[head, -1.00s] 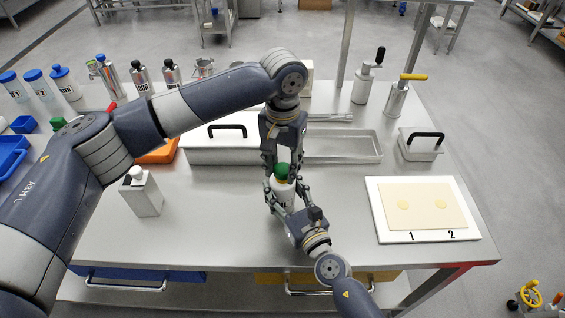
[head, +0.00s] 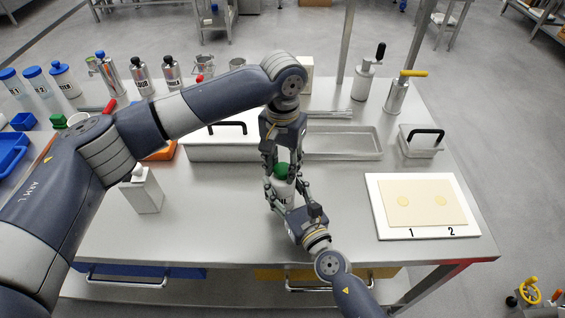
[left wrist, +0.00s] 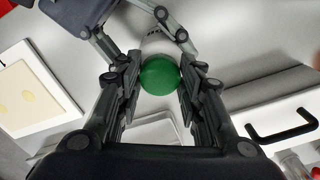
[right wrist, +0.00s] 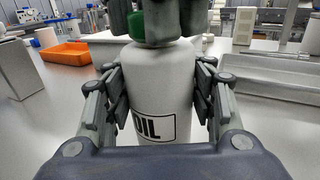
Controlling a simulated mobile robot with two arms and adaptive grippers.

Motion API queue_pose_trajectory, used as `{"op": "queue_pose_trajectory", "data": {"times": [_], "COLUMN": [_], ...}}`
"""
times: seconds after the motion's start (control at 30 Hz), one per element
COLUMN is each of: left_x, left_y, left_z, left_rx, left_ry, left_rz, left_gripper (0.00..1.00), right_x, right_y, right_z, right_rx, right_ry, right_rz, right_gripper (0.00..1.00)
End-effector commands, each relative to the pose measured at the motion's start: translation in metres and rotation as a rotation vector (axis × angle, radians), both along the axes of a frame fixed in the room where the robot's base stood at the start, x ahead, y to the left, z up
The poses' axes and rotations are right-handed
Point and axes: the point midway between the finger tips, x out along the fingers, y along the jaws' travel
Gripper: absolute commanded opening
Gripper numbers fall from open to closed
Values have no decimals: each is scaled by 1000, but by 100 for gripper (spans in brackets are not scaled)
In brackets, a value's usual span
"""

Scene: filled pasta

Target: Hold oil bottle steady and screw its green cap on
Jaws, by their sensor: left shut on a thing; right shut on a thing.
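The white oil bottle (right wrist: 165,85) stands upright near the front middle of the table, its label facing the right wrist camera. My right gripper (head: 286,192) is shut around the bottle's body from the front, one finger on each side. The green cap (head: 281,170) is at the bottle's top; it also shows round and green in the left wrist view (left wrist: 159,76). My left gripper (head: 282,162) comes down from above and is shut on the cap. Its fingers hide part of the cap and the bottle's neck, so I cannot tell how the cap sits on the thread.
A white dispenser bottle (head: 142,190) stands to the left. Behind are a lidded white box (head: 230,150), an orange tray (right wrist: 72,53) and an empty metal tray (head: 343,144). A white board with dough (head: 381,225) lies at the right. The table between is clear.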

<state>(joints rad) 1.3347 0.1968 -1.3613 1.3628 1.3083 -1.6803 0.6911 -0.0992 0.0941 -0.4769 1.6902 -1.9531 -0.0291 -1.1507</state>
Motion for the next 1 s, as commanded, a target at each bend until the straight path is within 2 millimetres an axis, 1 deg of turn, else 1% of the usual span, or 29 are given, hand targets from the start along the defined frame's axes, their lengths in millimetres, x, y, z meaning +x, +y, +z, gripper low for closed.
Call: {"op": "queue_pose_trajectory", "data": {"times": [0.17, 1.0], "left_x": [0, 2], "left_y": [0, 0], "left_z": [0, 0], "left_rx": [-1, -2], "left_ry": [0, -1], "left_rz": [-222, -1605], "left_gripper": [25, 25], "right_x": [0, 0], "right_y": [0, 0], "right_z": [-1, -1], "right_rx": [0, -1], "right_ry": [1, 2], "right_rz": [0, 0], "right_gripper": [0, 0]}}
